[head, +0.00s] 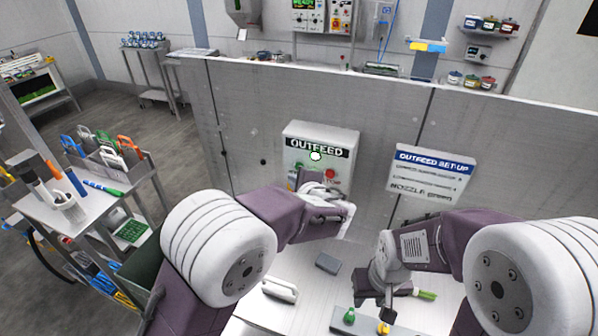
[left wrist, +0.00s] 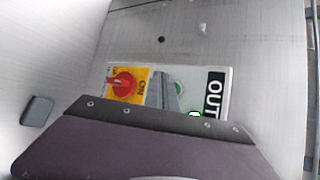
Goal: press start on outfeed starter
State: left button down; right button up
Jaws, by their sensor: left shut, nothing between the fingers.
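The outfeed starter (head: 345,146) is a pale box on the upright grey panel, labelled OUTFEED, with a lit green-white lamp (head: 316,155) and a red knob (head: 330,174). In the left wrist view its red rotary switch (left wrist: 123,84) sits on a yellow plate, and the lamp (left wrist: 194,114) shows near the label. A green button (left wrist: 180,88) is partly hidden by my left gripper (left wrist: 164,88), which is shut and empty in front of the box; contact cannot be told. My right gripper (head: 375,298) hangs low over the bench, its jaw opening unclear.
An OUTFEED SETUP sign (head: 430,173) is right of the starter. On the bench are a grey block (head: 328,263), a white-handled item (head: 280,290), a green-tipped tool (head: 426,295) and a tray (head: 343,324) with small green and yellow items. A tool cart (head: 75,215) stands left.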

pick_arm(q)
jog(key=s, duration=0.1)
jog(key=s+a+b, duration=0.1)
jog(key=s, duration=0.1)
jog(key=shift+a, duration=0.15)
dwell(0.4)
